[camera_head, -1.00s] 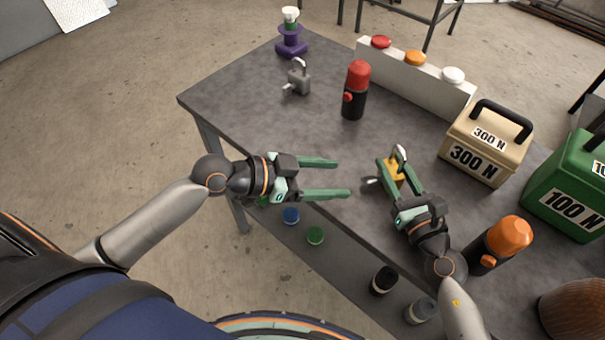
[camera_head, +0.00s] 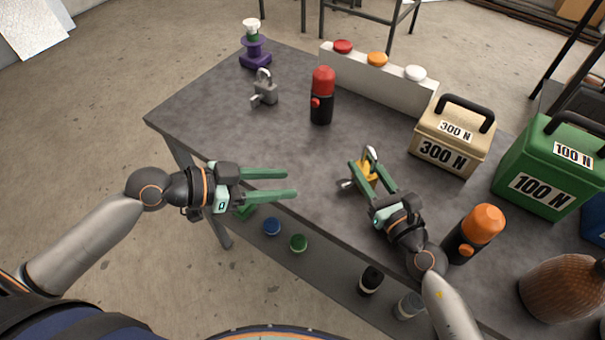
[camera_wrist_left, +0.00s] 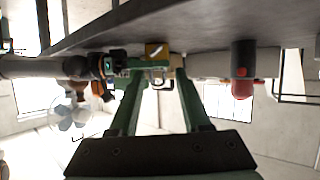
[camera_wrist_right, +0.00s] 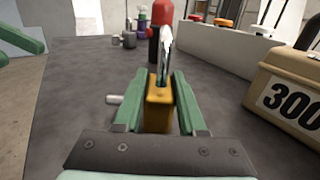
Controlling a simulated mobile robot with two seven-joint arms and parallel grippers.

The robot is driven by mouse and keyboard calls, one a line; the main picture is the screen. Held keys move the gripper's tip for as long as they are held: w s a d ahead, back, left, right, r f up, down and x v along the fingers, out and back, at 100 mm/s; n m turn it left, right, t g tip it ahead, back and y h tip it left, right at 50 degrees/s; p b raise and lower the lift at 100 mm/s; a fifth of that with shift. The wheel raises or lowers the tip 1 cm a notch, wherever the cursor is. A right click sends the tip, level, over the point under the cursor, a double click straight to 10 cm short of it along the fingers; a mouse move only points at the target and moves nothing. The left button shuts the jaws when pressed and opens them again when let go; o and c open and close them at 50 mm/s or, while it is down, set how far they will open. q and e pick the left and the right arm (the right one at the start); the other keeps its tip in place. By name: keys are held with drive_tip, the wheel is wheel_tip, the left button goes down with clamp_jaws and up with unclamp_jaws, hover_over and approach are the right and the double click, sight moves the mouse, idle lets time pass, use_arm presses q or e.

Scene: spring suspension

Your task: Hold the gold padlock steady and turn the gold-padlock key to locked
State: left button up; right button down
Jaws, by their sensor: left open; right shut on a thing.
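The gold padlock (camera_head: 366,178) stands on the grey table with its silver shackle up. My right gripper (camera_head: 366,172) is shut on its body, one finger on each side; the right wrist view also shows the padlock (camera_wrist_right: 158,108) between the fingers. A silver key (camera_head: 346,184) sticks out of the padlock's left side, and it shows in the right wrist view (camera_wrist_right: 114,99). My left gripper (camera_head: 292,183) is open and empty, left of the key and apart from it, near the table's front edge. In the left wrist view the padlock (camera_wrist_left: 155,50) lies ahead of the open fingers.
A grey padlock (camera_head: 265,91) and a red-topped black canister (camera_head: 322,97) stand farther back. A tan 300 N box (camera_head: 452,140) and a green 100 N box (camera_head: 548,165) are at right. An orange-topped canister (camera_head: 474,235) stands close to my right wrist. Table left of the key is clear.

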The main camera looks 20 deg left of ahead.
use_arm(q)
drive_tip(key=w, duration=0.2)
drive_tip(key=w+a+n+g, duration=0.1)
drive_tip(key=w, duration=0.1)
drive_tip(key=w+n+g, duration=0.1)
drive_tip(key=w, duration=0.1)
drive_tip(key=shift+a+f, duration=0.2)
drive_tip(key=shift+a, duration=0.2)
drive_tip(key=c, duration=0.6)
drive_tip(key=w+r+g, duration=0.1)
drive_tip(key=r+g, duration=0.1)
drive_tip(key=w+r+n+g, duration=0.1)
drive_tip(key=w+r+g, duration=0.1)
drive_tip(key=shift+w+r, duration=0.2)
drive_tip(key=shift+r, duration=0.1)
clamp_jaws()
approach(345, 179)
drive_tip(key=shift+g+h, duration=0.3)
drive_tip(key=shift+g, duration=0.1)
drive_tip(key=w+d, duration=0.3)
drive_tip(key=shift+f, duration=0.25)
drive_tip(key=shift+s+d+f, duration=0.25)
drive_tip(key=shift+s+f, duration=0.05)
drive_tip(key=shift+f, duration=0.2)
drive_tip(key=shift+s+d+f, duration=0.2)
drive_tip(key=shift+s+f, duration=0.05)
drive_tip(key=shift+f, duration=0.25)
drive_tip(key=shift+s+d+f, duration=0.25)
drive_tip(key=shift+s+f, duration=0.1)
drive_tip(key=shift+f, duration=0.25)
